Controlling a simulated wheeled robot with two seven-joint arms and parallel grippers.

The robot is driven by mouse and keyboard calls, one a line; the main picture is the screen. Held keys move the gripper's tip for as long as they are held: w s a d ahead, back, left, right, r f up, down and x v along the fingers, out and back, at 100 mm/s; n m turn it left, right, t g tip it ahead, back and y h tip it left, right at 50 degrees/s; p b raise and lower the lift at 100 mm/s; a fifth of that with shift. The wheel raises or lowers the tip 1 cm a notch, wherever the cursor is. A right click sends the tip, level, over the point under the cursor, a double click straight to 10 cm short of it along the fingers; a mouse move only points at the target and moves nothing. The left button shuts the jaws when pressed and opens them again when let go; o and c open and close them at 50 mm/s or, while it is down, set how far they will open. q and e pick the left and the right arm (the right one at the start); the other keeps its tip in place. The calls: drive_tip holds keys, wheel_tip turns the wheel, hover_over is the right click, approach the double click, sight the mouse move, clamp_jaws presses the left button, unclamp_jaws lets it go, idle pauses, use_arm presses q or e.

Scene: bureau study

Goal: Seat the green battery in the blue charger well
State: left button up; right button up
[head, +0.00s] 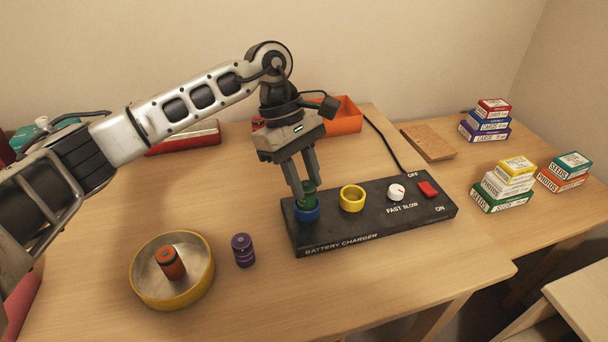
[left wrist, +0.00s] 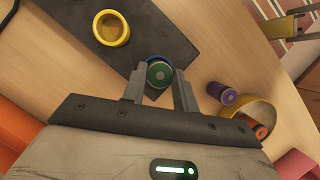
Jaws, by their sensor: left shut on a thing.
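The green battery (head: 309,195) stands upright at the blue charger well (head: 306,214), its lower part inside the blue ring. My left gripper (head: 303,190) is shut on the battery from above. In the left wrist view the battery's round green top (left wrist: 159,73) sits between the fingers, with part of the blue ring (left wrist: 156,59) behind it. How deep the battery sits is hard to tell. The black battery charger (head: 375,222) also has a yellow well (head: 352,199), empty, a white dial (head: 396,192) and a red switch (head: 428,189). My right gripper is not in view.
A purple battery (head: 243,250) stands left of the charger. A round yellow-rimmed tray (head: 204,285) holds an orange battery (head: 170,262). An orange bin (head: 349,119) is behind the gripper. Stacked card and seed boxes (head: 502,186) stand at right. The table front is clear.

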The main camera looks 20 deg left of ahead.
use_arm(q)
drive_tip(key=shift+f+b, duration=0.3)
drive_tip(key=shift+f, duration=0.15)
drive_tip(key=o, duration=0.8)
drive_tip(key=p+v, duration=0.5)
drive_tip(key=v, duration=0.6)
drive_tip(key=shift+r, duration=0.1)
drive_tip(key=shift+s, duration=0.1)
